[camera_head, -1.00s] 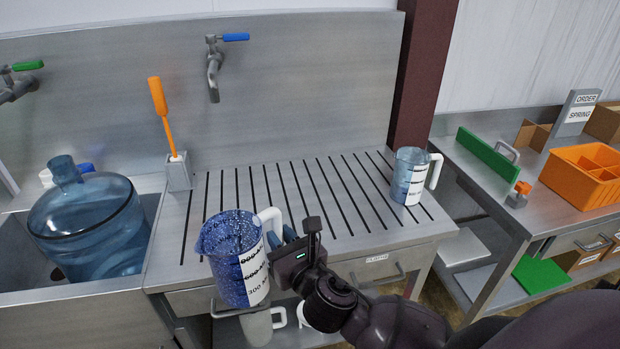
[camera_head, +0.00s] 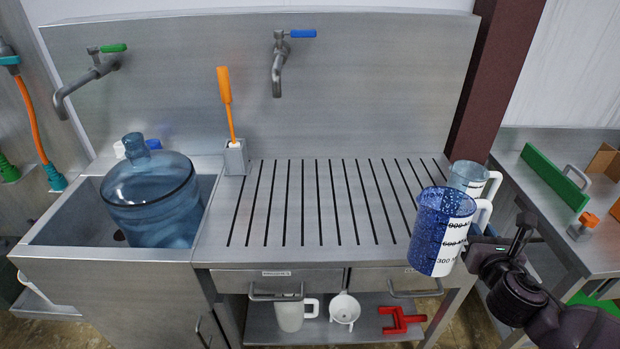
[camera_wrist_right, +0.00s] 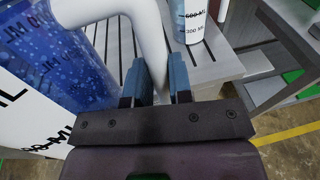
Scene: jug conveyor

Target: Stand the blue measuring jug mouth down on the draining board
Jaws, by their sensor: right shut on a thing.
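The blue measuring jug (camera_head: 434,235) is dark blue and speckled, with a white scale panel and a white handle. It is held mouth up, slightly tilted, in front of the right end of the draining board (camera_head: 322,252). My right gripper (camera_head: 476,243) is shut on the jug's handle from the right. In the right wrist view the white handle (camera_wrist_right: 148,42) runs down to the blue fingertips (camera_wrist_right: 158,75), with the jug body (camera_wrist_right: 52,60) at the left. The slotted draining board is mostly bare. My left gripper is not in view.
A clear jug (camera_head: 468,178) stands at the board's right end, partly behind the blue jug. A brush holder (camera_head: 236,158) stands at the back left. The sink at left holds a large blue bottle (camera_head: 152,205). The tap (camera_head: 277,75) hangs above the board. A side table stands right.

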